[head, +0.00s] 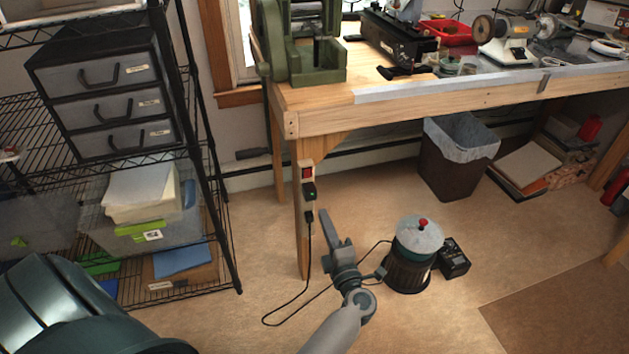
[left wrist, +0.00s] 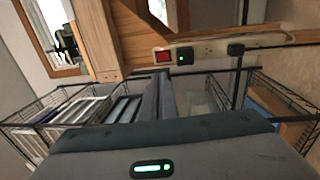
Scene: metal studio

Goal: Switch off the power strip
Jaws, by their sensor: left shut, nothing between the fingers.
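The power strip (head: 309,194) is fixed upright along the front leg of the wooden workbench. Its red rocker switch (head: 307,173) is at the top end, with a black plug showing a green light just below. In the left wrist view the strip (left wrist: 209,51) lies sideways, with the bright red switch (left wrist: 163,56) at its left end. My left gripper (head: 335,243) is shut and empty, in front of and below the strip to the right, apart from it. Its closed fingers (left wrist: 163,98) point toward the switch end in the wrist view. My right gripper is not seen.
The workbench (head: 400,113) carries machines above the strip. A black cord (head: 306,260) hangs to the floor and loops toward a dark canister (head: 409,270). A wire shelf (head: 212,190) stands to the left. A waste bin (head: 455,165) is under the bench.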

